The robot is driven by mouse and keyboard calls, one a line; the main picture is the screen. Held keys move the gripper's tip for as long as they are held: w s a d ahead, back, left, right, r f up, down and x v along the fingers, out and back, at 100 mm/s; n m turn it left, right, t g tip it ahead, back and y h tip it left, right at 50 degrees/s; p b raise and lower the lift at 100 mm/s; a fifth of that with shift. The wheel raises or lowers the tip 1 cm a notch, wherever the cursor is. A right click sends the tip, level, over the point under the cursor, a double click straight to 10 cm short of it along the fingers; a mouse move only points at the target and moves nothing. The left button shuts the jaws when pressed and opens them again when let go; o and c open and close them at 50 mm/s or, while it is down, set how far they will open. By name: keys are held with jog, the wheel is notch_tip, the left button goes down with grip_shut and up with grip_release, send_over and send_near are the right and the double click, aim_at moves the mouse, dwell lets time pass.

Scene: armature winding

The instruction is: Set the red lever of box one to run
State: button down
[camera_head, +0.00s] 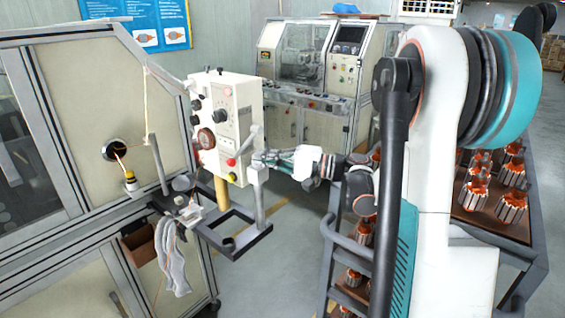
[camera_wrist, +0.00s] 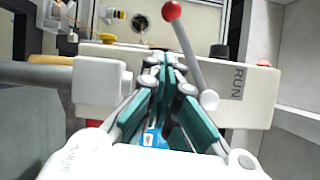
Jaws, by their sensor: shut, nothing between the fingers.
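A cream control box (camera_head: 226,120) with dials and knobs stands beside the winding machine in the head view. In the wrist view its side plate (camera_wrist: 262,98) crosses the picture and bears the printed word RUN (camera_wrist: 238,82). A grey lever with a red ball (camera_wrist: 172,12) leans up and left from its pivot, away from that word. My gripper (camera_head: 259,158) is at the box's lower right side in the head view. In the wrist view my gripper's fingers (camera_wrist: 165,66) are together and empty, just left of the lever rod. I cannot tell whether they touch it.
A metal frame (camera_head: 232,243) stands below the box. The framed machine (camera_head: 95,130) is at the left. Racks with several copper-wound armatures (camera_head: 511,205) stand at the right.

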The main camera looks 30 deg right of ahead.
aim_at(242, 147)
jog(key=shift+s+a+r, duration=0.1)
jog(key=shift+a+r, duration=0.05)
jog(key=shift+a, duration=1.8)
jog(key=shift+s+a+r+m+t+b, duration=0.1)
jog(key=shift+a+r+m+t+b, duration=0.2)
jog(key=shift+m+b, duration=0.25)
jog(key=r+m+t, duration=0.1)
jog(key=m, duration=0.1)
jog(key=a+r+m+t+b, duration=0.1)
jog(key=m, duration=0.2)
jog(key=a+r+m+t, duration=0.1)
jog(key=r+m, duration=0.1)
jog(key=shift+s+m+t, duration=0.3)
jog(key=shift+m, duration=0.05)
jog(key=shift+r+m+t, duration=0.5)
jog(key=shift+r+m, duration=0.2)
jog(key=shift+m, duration=0.5)
jog(key=shift+f, duration=0.1)
